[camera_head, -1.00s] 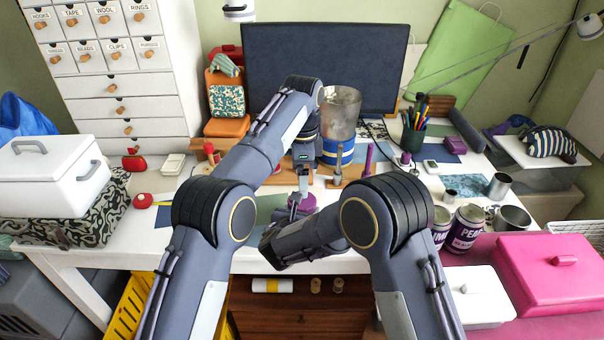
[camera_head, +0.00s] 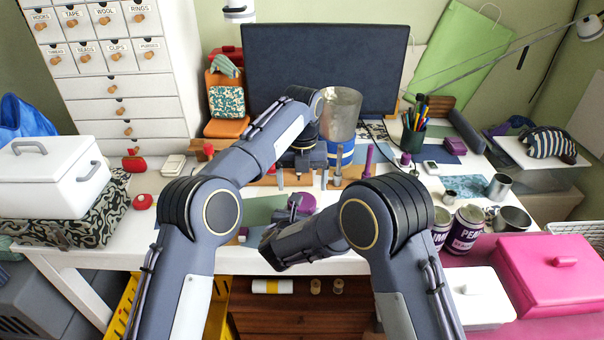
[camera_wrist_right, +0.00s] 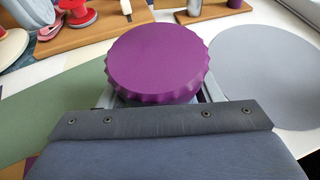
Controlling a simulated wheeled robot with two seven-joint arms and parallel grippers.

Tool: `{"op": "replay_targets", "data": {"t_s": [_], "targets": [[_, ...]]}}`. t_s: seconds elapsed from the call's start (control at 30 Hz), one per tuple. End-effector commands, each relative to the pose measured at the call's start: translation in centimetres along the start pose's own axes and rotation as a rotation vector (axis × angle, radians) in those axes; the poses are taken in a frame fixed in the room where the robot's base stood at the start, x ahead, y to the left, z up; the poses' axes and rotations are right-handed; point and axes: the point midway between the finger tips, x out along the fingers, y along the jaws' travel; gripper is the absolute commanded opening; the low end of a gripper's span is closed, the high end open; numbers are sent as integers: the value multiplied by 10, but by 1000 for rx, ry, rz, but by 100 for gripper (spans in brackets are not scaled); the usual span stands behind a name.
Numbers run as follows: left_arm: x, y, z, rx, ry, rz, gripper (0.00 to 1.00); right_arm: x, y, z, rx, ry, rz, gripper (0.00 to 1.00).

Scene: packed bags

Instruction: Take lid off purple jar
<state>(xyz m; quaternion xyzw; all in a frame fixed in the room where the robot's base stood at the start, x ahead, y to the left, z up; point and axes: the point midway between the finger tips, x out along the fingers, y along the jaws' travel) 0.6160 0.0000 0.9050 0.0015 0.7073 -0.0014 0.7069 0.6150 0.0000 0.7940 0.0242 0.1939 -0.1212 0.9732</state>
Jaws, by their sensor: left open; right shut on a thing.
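The purple jar (camera_head: 305,203) is at the middle of the desk's front, partly hidden by my right arm. In the right wrist view its purple lid (camera_wrist_right: 157,60) shows from above as a round disc with a ridged rim, seated on top. My right gripper (camera_head: 290,212) is shut on the jar below the lid; the jar's body is mostly hidden. My left gripper (camera_head: 303,178) is open and empty, pointing down behind and above the jar, apart from the lid.
A wooden board (camera_head: 262,181) with pegs lies behind the jar, with a tall clear container (camera_head: 341,112) near it. Labelled tins (camera_head: 466,228) and a pink box (camera_head: 555,270) stand at the right. A white box (camera_head: 52,175) is at the left. A green mat lies under the jar.

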Motion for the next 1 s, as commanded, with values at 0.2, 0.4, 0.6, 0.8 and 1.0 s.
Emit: {"op": "replay_targets", "data": {"t_s": [0.2, 0.4, 0.6, 0.8, 1.0], "targets": [[35, 1, -1, -3, 3, 2, 85, 0, 0, 1, 1, -1, 0, 0], [53, 0, 0, -4, 0, 0, 85, 0, 0, 1, 1, -1, 0, 0], [57, 0, 0, -4, 0, 0, 85, 0, 0, 1, 1, -1, 0, 0], [56, 0, 0, -4, 0, 0, 76, 0, 0, 1, 1, -2, 0, 0], [56, 0, 0, -4, 0, 0, 50, 0, 0, 1, 1, -2, 0, 0]]}}
